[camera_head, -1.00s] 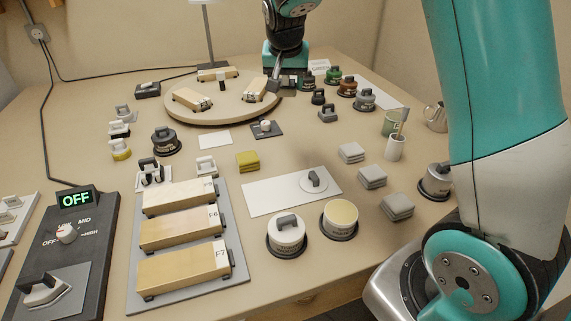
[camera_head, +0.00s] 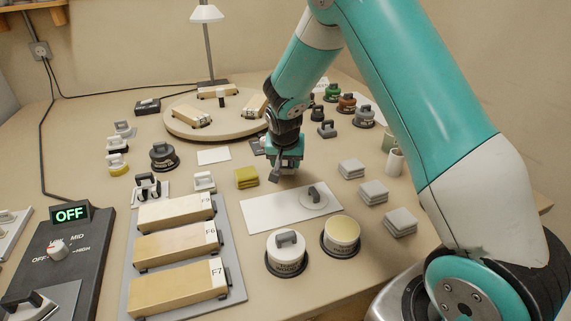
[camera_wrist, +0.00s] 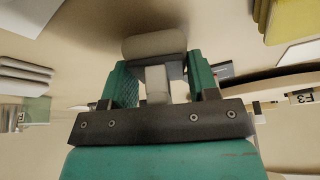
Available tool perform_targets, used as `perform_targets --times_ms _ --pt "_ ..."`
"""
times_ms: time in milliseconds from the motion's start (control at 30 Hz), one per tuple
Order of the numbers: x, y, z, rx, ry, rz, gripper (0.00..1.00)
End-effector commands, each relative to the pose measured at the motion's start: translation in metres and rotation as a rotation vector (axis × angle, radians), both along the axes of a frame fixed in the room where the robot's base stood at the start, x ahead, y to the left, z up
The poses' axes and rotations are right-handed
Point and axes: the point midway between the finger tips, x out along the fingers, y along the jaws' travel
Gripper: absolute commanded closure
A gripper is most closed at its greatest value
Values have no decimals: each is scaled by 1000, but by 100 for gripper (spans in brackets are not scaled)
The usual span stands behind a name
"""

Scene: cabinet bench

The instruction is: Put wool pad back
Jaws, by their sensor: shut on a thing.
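My gripper (camera_head: 288,172) is over the bench, behind the white mat and right of the yellow stack. In the wrist view my gripper (camera_wrist: 155,88) has its two teal fingers around a pale block-like handle (camera_wrist: 157,84) with a wider, rounded pale pad (camera_wrist: 155,44) at its end. This may be the wool pad; its underside is hidden. In the head view the held thing is mostly hidden by my gripper, so I cannot tell whether it touches the bench.
A yellow stack (camera_head: 246,178) and grey stacks (camera_head: 373,193) lie either side. Two round tubs (camera_head: 286,254) stand in front. A turntable (camera_head: 182,128) stands behind with blocks on it. A rack of labelled blocks (camera_head: 236,272) is at front left. A dark pad partly hides behind my gripper.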

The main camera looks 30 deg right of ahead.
Motion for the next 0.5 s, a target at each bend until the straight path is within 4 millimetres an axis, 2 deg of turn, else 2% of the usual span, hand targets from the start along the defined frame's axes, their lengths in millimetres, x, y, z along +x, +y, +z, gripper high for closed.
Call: perform_targets --times_ms 67,400,433,500 --pt "0 0 -10 0 1 0 75" --pt "0 0 -13 0 -1 -1 75" --pt "0 0 -12 1 -2 -1 39" --pt "0 0 -12 0 -1 -1 23"
